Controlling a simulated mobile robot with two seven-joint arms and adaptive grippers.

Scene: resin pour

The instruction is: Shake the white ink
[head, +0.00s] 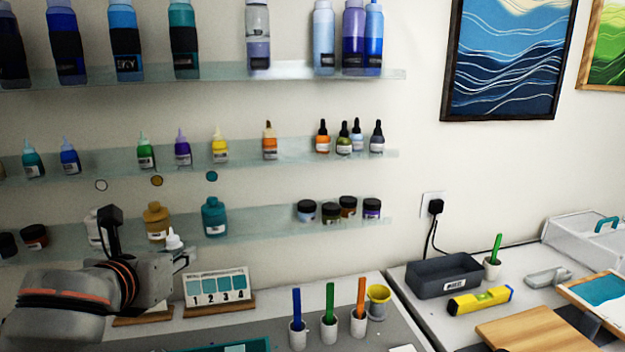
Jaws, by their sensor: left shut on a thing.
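My left gripper (174,257) reaches in from the lower left, in front of the lowest shelf. It is shut on a small white bottle with a pointed cap, which looks like the white ink (174,241). The bottle is upright; only its cap and top show, and the gripper hides its lower part. My right gripper is not in view.
The lowest wall shelf (265,222) behind the gripper holds gold (156,221) and teal (213,217) bottles. Below stand a numbered sample rack (218,289) and cups with blue, green and orange sticks (330,330). A dark bin (443,277) is to the right.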

